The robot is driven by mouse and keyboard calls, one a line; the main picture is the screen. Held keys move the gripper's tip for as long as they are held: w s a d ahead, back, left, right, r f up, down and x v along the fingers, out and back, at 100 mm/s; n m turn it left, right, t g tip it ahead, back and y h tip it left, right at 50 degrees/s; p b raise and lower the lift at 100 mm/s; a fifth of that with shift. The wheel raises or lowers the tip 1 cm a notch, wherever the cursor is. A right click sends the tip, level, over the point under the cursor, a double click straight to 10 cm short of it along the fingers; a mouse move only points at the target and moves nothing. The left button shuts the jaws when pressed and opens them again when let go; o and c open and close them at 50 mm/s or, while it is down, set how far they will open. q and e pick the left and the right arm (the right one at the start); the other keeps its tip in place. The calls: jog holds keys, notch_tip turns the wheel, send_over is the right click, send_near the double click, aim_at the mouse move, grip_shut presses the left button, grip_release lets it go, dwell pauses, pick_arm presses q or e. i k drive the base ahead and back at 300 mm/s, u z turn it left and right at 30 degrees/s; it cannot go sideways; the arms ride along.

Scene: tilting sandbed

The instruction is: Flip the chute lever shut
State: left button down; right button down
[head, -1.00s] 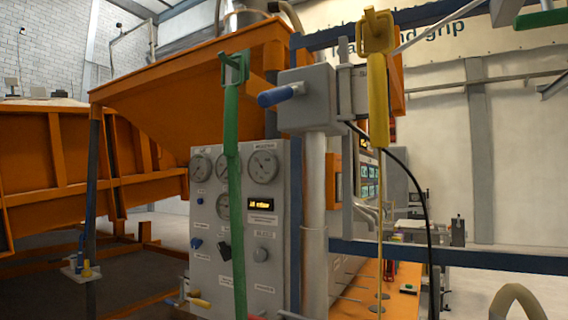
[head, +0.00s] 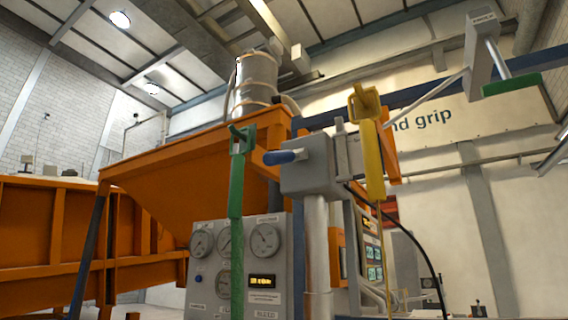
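A lever with a green grip (head: 512,84) hangs from a grey labelled block (head: 484,45) at the upper right of the head view; its label is too small to read surely. Another lever, with a blue grip (head: 285,156), sticks out to the left from a grey box (head: 308,168) on a post. I cannot tell for sure which is the chute lever. Both grips are free, with nothing touching them. Neither of my grippers is in view.
An orange hopper (head: 190,185) stands left of centre above a grey gauge panel (head: 243,235). A green strap-like bar (head: 236,185) and a yellow one (head: 373,150) hang in front. A blue beam (head: 420,40) crosses the upper right.

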aim_at(270, 159)
jog(key=z, duration=1.1)
jog(key=k, duration=0.8)
jog(key=u, duration=1.35)
jog(key=i, duration=0.5)
jog(key=z, duration=0.1)
